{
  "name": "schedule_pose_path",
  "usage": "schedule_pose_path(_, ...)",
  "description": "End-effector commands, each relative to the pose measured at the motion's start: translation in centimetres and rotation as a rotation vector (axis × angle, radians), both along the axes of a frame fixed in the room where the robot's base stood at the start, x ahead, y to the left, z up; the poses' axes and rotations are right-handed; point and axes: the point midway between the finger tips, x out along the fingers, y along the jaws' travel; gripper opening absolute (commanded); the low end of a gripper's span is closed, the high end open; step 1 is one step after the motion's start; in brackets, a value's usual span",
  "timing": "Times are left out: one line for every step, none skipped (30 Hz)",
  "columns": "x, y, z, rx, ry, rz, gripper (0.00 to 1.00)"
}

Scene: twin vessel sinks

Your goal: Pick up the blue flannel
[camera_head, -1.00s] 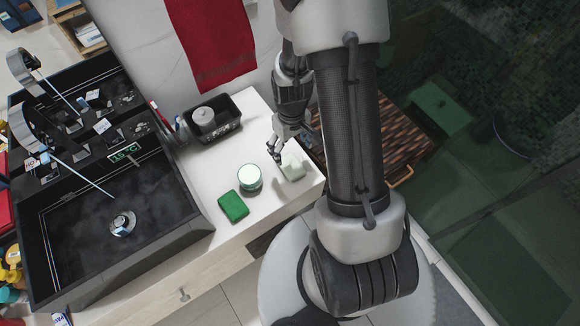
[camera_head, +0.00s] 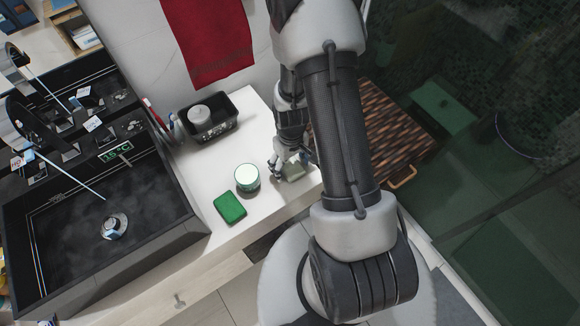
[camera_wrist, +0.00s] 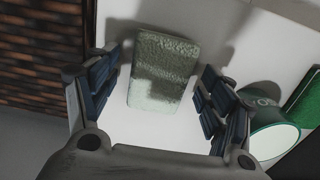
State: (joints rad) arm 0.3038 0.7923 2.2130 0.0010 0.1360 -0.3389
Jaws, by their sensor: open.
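I see no clearly blue cloth. A pale grey-green, rough-textured folded block (camera_head: 293,174), perhaps the flannel, rests near the right end of the white counter. In the wrist view the pale block (camera_wrist: 163,72) lies between the spread fingers of my gripper (camera_wrist: 160,88), with a gap on both sides. In the head view my gripper (camera_head: 288,164) is down at the block and partly hides it. The gripper is open and holds nothing.
A round white-lidded jar (camera_head: 247,178) stands left of the block, with a green folded block (camera_head: 230,208) beside it. A black tray (camera_head: 221,127) with a grey roll is behind. A dark sink (camera_head: 70,235) is left. A slatted wooden surface (camera_head: 375,125) lies right.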

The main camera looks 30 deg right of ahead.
Motion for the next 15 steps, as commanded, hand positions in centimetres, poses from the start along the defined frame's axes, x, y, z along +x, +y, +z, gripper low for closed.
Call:
schedule_pose_path(0.0, 0.0, 0.06, 0.0, 0.0, 0.0, 0.75)
schedule_pose_path(-0.01, 0.0, 0.06, 0.0, 0.0, 0.0, 0.74)
schedule_pose_path(-0.01, 0.0, 0.06, 0.0, 0.0, 0.0, 0.71)
schedule_pose_path(-0.01, 0.0, 0.07, 0.0, 0.0, 0.0, 0.69)
schedule_pose_path(-0.01, 0.01, 0.07, 0.0, 0.0, 0.0, 0.67)
schedule_pose_path(-0.01, 0.01, 0.07, 0.0, 0.0, 0.0, 0.64)
schedule_pose_path(-0.01, 0.01, 0.07, 0.0, 0.0, 0.0, 0.62)
schedule_pose_path(-0.01, 0.01, 0.07, 0.0, 0.0, 0.0, 0.6)
schedule_pose_path(-0.01, 0.01, 0.07, 0.0, 0.0, 0.0, 0.58)
schedule_pose_path(-0.01, 0.01, 0.07, 0.0, 0.0, 0.0, 0.56)
schedule_pose_path(-0.01, 0.01, 0.07, 0.0, 0.0, 0.0, 0.54)
schedule_pose_path(-0.01, 0.01, 0.07, 0.0, 0.0, 0.0, 0.51)
schedule_pose_path(-0.01, 0.01, 0.07, 0.0, 0.0, 0.0, 0.49)
schedule_pose_path(-0.01, 0.01, 0.07, 0.0, 0.0, 0.0, 0.47)
schedule_pose_path(-0.01, 0.01, 0.07, 0.0, 0.0, 0.0, 0.44)
